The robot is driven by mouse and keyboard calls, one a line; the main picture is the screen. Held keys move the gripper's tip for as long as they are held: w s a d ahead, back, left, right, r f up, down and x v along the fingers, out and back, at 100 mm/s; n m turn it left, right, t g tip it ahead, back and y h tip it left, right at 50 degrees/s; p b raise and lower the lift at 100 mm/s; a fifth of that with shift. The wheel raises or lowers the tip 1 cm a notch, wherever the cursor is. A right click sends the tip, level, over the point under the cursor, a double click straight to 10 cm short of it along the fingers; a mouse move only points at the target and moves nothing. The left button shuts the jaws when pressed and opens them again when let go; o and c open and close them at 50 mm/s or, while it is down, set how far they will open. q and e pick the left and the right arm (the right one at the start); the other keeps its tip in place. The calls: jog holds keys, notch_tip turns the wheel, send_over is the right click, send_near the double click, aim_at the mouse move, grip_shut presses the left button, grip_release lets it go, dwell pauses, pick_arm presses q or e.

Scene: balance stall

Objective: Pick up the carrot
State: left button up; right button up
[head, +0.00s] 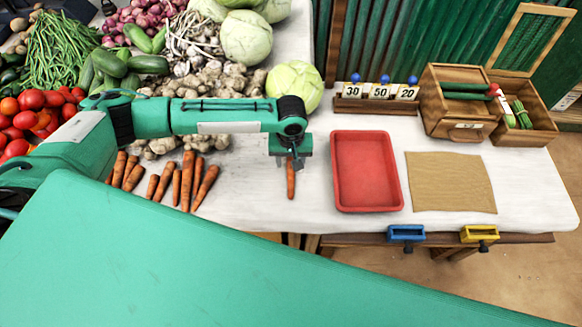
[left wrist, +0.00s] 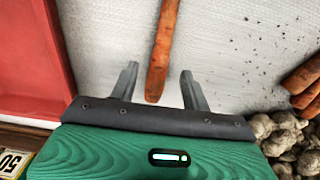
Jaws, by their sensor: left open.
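A single orange carrot (head: 291,181) lies on the white tabletop, apart from the others, just left of the red tray. My left gripper (head: 291,166) is over its far end, pointing down. In the left wrist view the carrot (left wrist: 162,50) runs between the two open fingers (left wrist: 160,85), with a gap on each side, so neither finger touches it. Part of the carrot is hidden under the gripper in the head view. Several more carrots (head: 187,180) lie in a group to the left. My right gripper is not in view.
The red tray (head: 366,172) stands right of the carrot, with brown paper (head: 450,182) beyond it. Price cards (head: 379,91) and a wooden box (head: 452,105) stand at the back. Ginger (head: 215,85) and a cabbage (head: 294,86) lie behind my left arm.

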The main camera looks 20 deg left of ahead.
aim_at(291, 173)
pick_arm(q)
notch_tip(291, 173, down, 2)
jog(key=shift+d+f, duration=0.1)
jog(key=shift+f, duration=0.3)
jog(key=shift+c, duration=0.8)
jog(key=c, duration=0.4)
grip_shut()
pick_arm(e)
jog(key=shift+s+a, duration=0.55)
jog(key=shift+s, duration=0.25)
